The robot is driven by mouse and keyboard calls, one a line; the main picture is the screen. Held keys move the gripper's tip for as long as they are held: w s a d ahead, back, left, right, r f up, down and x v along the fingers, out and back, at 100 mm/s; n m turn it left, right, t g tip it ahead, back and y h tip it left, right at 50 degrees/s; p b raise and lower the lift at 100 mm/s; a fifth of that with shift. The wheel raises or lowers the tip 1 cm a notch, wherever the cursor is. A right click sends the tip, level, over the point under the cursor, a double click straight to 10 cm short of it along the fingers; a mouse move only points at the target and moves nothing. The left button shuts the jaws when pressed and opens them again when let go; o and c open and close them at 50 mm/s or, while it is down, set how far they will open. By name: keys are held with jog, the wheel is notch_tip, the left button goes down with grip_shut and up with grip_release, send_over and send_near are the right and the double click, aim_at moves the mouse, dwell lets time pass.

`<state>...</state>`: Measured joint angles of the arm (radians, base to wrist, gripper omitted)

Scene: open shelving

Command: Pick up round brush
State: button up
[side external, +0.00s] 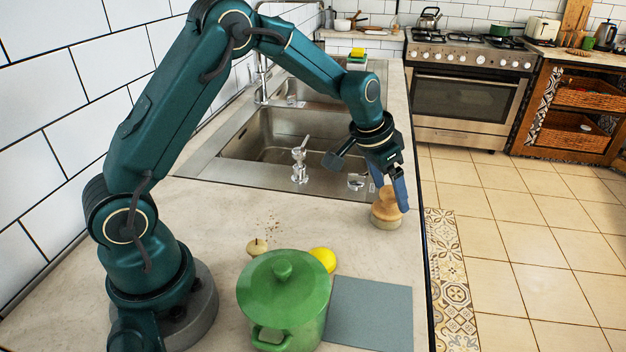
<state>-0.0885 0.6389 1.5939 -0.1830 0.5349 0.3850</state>
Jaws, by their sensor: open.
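The round brush (386,217) looks like a tan wooden piece with a knob on top and a wider round base. It stands upright on the counter near its right edge, just in front of the sink. My gripper (393,197) points down at the brush with its blue fingers open. The fingers are around or just in front of the brush's upper part and hide some of it. I cannot tell whether they touch it.
A green lidded pot (284,300), a yellow lemon (323,259), a small wooden-topped item (257,247) and a grey-blue board (370,313) are on the near counter. The sink (270,140) holds a glass item (299,165).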

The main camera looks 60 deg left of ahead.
aim_at(389, 187)
jog(key=shift+w+f, duration=0.25)
jog(key=shift+f, duration=0.3)
grip_shut()
jog(key=shift+r, duration=0.45)
jog(key=r, duration=0.3)
jog(key=shift+a+r, duration=0.25)
jog(key=shift+r, duration=0.15)
jog(key=s+a+r, duration=0.5)
jog(key=a+r, duration=0.1)
jog(key=a, duration=0.3)
jog(key=shift+s+a+r, duration=0.2)
jog(key=shift+a, duration=0.2)
